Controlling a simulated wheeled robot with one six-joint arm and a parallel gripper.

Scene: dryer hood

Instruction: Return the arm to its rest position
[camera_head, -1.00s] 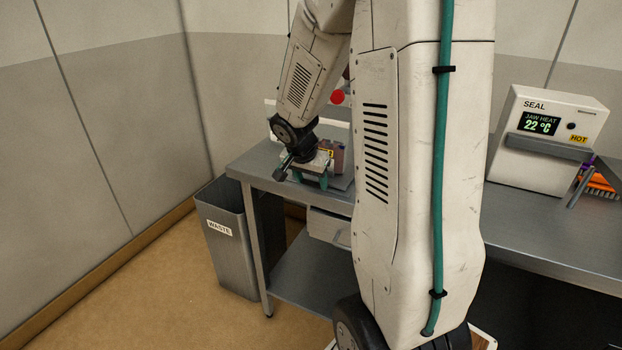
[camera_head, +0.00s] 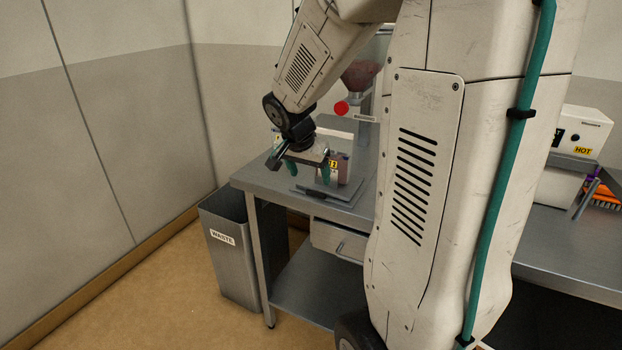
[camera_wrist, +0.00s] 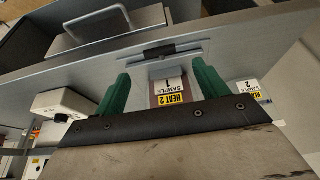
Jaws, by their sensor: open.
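My arm (camera_head: 312,55) reaches down and left over the end of the metal bench (camera_head: 275,180). My gripper (camera_head: 302,170) is open, with its two green fingers spread and nothing held between them. It also shows in the wrist view (camera_wrist: 160,72). A pouch labelled "HEAT 2 SAMPLE 1" (camera_wrist: 168,92) shows between the fingers in the wrist view, apart from both. Another labelled pouch (camera_wrist: 253,92) is beyond the right finger. In the head view, the gripper partly hides the pouches (camera_head: 343,168).
A waste bin (camera_head: 228,250) stands at the bench's left end. A drawer (camera_head: 338,240) is under the bench top. A grey tray with a dark bar (camera_head: 328,195) lies near the front edge. The sealer (camera_head: 580,135) stands at right, partly hidden by my arm. Walls are left and behind.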

